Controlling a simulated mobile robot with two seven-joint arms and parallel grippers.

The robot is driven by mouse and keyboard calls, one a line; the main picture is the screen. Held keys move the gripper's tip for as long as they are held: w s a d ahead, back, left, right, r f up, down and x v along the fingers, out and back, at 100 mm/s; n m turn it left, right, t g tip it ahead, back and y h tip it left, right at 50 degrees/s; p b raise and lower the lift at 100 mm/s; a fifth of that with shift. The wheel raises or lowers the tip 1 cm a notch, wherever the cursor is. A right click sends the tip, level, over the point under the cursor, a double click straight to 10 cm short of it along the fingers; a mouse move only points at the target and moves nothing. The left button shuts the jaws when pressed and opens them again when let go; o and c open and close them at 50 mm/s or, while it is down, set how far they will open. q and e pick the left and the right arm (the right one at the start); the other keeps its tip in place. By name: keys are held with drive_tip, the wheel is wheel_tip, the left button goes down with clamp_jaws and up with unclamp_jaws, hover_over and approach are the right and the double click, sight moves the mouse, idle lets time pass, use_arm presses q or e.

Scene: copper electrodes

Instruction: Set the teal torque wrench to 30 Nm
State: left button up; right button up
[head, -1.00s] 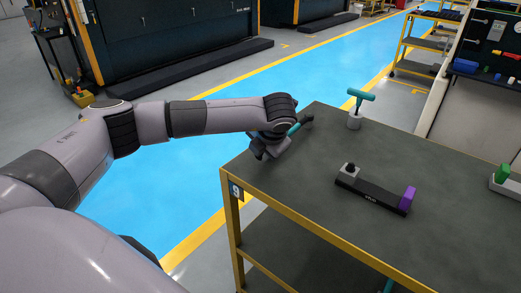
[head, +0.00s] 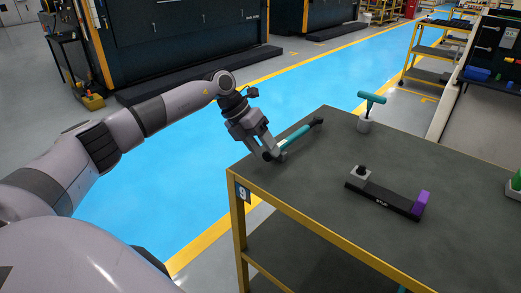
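The teal torque wrench (head: 298,137) lies near the far left edge of the dark table. Its black head points to the back right. Its handle end points to the front left, partly hidden by my gripper. My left gripper (head: 268,152) reaches down at that handle end, its fingers at or around the handle. I cannot tell whether they are closed on it. The wrench's scale is too small to read. My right gripper is not in view.
A teal T-handle tool (head: 372,97) stands in a grey holder (head: 364,124) at the back. A black bar fixture (head: 383,198) with a grey block and a purple end lies mid-table. A green-topped item (head: 516,180) is at the right edge. The table's (head: 300,190) front left is clear.

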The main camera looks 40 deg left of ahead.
use_arm(q)
drive_tip(key=shift+r, duration=0.1)
drive_tip(key=p+v, duration=0.4)
drive_tip(key=v, duration=0.2)
idle(0.4)
idle(0.4)
